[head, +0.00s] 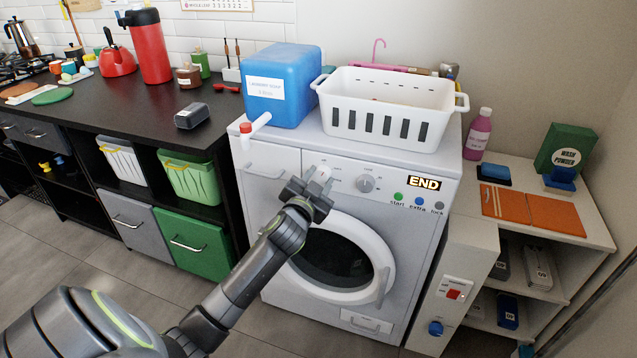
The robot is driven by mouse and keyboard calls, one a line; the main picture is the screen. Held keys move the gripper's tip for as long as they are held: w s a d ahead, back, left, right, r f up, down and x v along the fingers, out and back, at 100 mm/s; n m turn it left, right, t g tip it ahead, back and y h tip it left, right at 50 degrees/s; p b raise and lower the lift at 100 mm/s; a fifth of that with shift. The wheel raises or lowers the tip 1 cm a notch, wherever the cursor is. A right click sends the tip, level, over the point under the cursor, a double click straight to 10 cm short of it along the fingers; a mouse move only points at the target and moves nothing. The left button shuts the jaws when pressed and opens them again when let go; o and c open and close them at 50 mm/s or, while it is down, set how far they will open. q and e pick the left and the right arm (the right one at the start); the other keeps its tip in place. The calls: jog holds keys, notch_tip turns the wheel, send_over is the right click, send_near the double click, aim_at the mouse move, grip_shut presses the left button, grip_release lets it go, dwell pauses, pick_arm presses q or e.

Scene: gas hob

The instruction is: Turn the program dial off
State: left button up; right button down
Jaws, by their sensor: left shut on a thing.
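The washing machine (420,219) stands in the middle with its round door (383,262) seen at the front. My left gripper (316,178) is at the upper left of its front panel, shut on the program dial (324,171), which is mostly hidden by the fingers. A second grey knob (366,183) sits to the right of the gripper. The display (425,184) reads "END". Below it are a green start button (398,196), a blue extra button (417,200) and a grey lock button (438,206). My right gripper is not in view.
A blue laundry soap container (292,85) and a white basket (388,112) stand on the machine. A dark counter (120,105) is at the left. A low white shelf (590,226) and a cabinet with a red switch (453,294) are at the right.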

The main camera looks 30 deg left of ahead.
pick_arm(q)
jog(key=n+b, duration=0.1)
jog(key=n, duration=0.4)
jog(key=shift+f, duration=0.15)
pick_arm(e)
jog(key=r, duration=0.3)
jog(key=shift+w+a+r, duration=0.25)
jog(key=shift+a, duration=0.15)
pick_arm(q)
jog(key=shift+n, duration=0.4)
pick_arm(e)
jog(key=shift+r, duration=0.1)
pick_arm(q)
jog(key=o, duration=1)
jog(key=shift+s+d, duration=0.1)
jog(key=shift+s, duration=0.4)
jog(key=v, duration=1.6)
jog(key=shift+s+d+p, duration=0.2)
jog(key=shift+p, duration=0.25)
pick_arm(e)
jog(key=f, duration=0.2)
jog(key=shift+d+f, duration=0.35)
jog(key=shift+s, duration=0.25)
